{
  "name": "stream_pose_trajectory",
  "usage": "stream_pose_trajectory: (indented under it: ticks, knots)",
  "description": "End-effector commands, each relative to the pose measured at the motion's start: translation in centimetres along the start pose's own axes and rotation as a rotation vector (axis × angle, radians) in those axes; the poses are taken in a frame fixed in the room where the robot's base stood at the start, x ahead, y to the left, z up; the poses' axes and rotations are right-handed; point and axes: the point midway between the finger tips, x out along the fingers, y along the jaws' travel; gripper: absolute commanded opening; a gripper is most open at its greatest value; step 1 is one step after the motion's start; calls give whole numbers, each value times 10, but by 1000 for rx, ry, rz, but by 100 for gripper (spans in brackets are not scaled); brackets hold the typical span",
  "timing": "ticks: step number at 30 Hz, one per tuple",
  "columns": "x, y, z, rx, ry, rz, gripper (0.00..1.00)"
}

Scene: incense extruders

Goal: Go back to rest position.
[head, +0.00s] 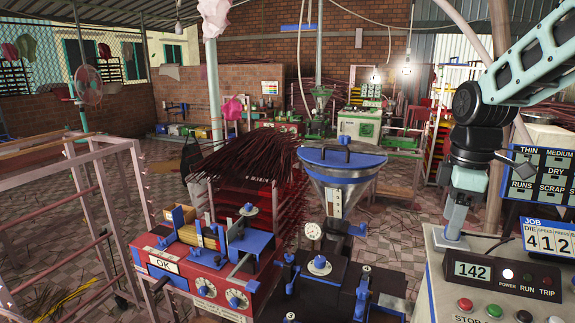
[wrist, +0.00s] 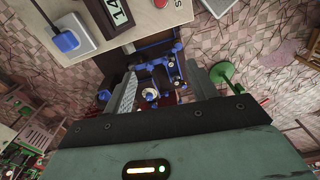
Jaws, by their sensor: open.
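My gripper (head: 455,218) hangs fingers down from my arm at the right of the head view. It appears in front of or just above the back left of a cream control cabinet (head: 433,283); whether it touches it I cannot tell. In the wrist view my gripper (wrist: 172,88) has its two fingers spread apart with nothing held between them. Beyond the fingers lies the black and blue extruder (wrist: 160,70), well below. In the head view that extruder (head: 320,265) stands in the lower middle with a steel hopper (head: 340,180) under a blue lid.
The cabinet carries a display reading 142 (head: 472,271) and several buttons. Signboards (head: 545,172) stand close to my arm's right. A red machine (head: 200,270) and a pink rack (head: 65,190) fill the left. Open tiled floor (head: 395,215) lies behind the hopper.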

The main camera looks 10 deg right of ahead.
Motion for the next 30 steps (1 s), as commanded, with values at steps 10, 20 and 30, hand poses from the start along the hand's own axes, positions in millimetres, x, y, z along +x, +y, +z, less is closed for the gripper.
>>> stream_pose_trajectory:
  ticks: [10,20,30]
  knots:
    - [66,-178,-98,113,12,-25,57]
    - [105,-294,-88,236,5,-31,57]
    - [107,-303,-85,258,6,-31,36]
